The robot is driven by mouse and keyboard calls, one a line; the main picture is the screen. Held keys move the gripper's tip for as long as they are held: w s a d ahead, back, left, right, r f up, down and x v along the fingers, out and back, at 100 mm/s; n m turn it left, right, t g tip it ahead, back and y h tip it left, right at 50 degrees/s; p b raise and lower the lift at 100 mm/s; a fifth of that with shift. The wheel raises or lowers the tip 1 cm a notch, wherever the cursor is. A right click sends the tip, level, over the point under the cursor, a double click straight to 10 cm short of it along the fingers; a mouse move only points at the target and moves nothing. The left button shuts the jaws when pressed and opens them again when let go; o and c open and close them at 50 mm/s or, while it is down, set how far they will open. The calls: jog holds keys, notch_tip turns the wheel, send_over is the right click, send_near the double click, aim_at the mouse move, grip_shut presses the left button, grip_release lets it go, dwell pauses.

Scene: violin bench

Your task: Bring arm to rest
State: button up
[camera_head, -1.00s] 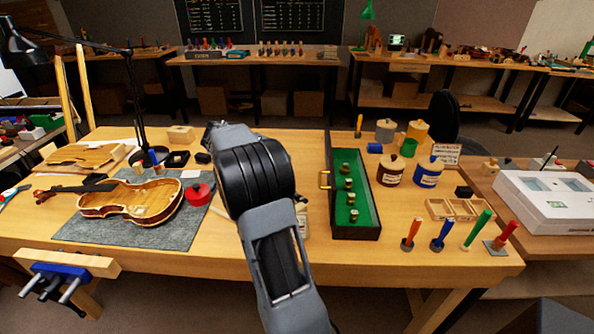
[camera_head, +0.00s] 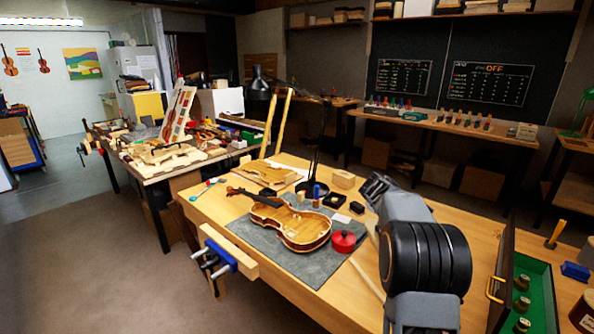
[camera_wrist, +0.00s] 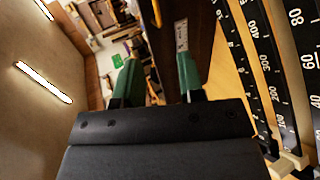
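My arm (camera_head: 425,250) stands raised over the front of the wooden bench (camera_head: 235,210), right of the violin body. My gripper (camera_wrist: 158,75) shows in the wrist view with its two green-sided fingers apart and nothing seen between them. In the head view my gripper cannot be made out behind the arm. The wrist view looks out tilted across the room, with ceiling lights at its left.
An open violin body (camera_head: 303,228) lies on a grey mat (camera_head: 262,250), with a red round pot (camera_head: 343,242) beside it. A green-lined case (camera_head: 535,285) stands close right of my arm. A blue vise (camera_head: 222,262) juts from the bench's front. Open floor (camera_head: 100,255) lies at left.

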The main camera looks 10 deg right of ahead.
jog(key=a+f+n+t+y+p, duration=0.1)
jog(key=a+f+n+t+y, duration=0.2)
jog(key=a+f+n+t, duration=0.4)
jog(key=s+a+r+n+t+y+p, duration=0.2)
jog(key=s+a, duration=0.3)
jog(key=a, duration=0.5)
jog(key=s+a+r+n+t+y+p, duration=0.2)
jog(key=s+a+r+t+p, duration=0.2)
jog(key=a, duration=0.6)
jog(key=shift+s+a+r+t+y, duration=0.15)
jog(key=shift+s+a+t+y, duration=0.2)
jog(key=shift+s+t, duration=0.25)
